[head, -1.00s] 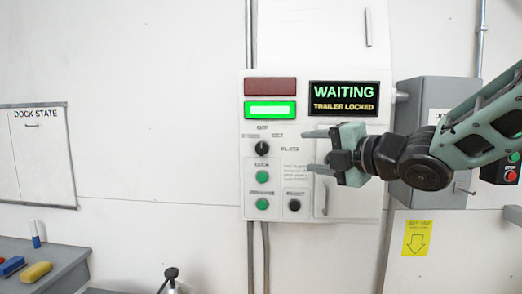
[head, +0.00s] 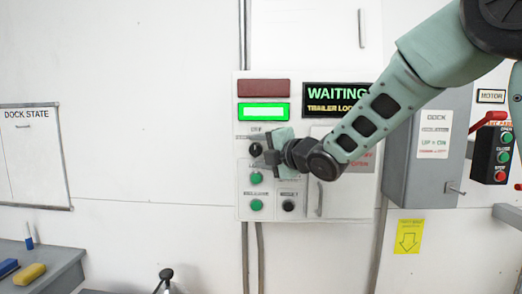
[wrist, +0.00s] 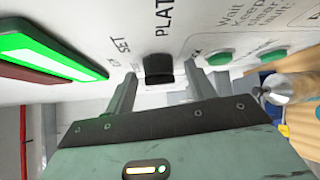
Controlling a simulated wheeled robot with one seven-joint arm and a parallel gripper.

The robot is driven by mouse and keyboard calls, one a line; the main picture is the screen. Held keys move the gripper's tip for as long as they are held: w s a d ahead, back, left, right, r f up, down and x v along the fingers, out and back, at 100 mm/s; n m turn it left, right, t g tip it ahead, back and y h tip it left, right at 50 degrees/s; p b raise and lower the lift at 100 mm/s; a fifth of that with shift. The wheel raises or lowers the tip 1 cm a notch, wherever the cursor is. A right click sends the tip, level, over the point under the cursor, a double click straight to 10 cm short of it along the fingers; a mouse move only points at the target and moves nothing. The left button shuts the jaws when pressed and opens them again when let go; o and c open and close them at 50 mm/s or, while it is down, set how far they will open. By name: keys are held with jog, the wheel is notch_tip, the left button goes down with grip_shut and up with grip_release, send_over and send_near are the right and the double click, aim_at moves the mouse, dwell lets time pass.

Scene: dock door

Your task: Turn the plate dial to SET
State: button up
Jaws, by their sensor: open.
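The plate dial (head: 255,149) is a small black knob on the white control panel, partly hidden by my gripper in the head view. My gripper (head: 264,152) is open in front of the panel. In the wrist view its two fingers (wrist: 162,78) stand apart, one on each side of the dial. I cannot tell whether they touch it, or which mark the dial points to.
Green buttons (head: 256,178) and a black button (head: 288,206) sit below the dial. A lit green lamp (head: 263,112) and a display (head: 337,98) reading "WAITING" are above. A grey box (head: 415,150) juts out at the right. A grey bench (head: 62,264) stands lower left.

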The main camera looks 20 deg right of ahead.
jog(key=c, duration=0.9)
jog(key=shift+f, duration=0.1)
jog(key=shift+c, duration=0.2)
jog(key=shift+b, duration=0.4)
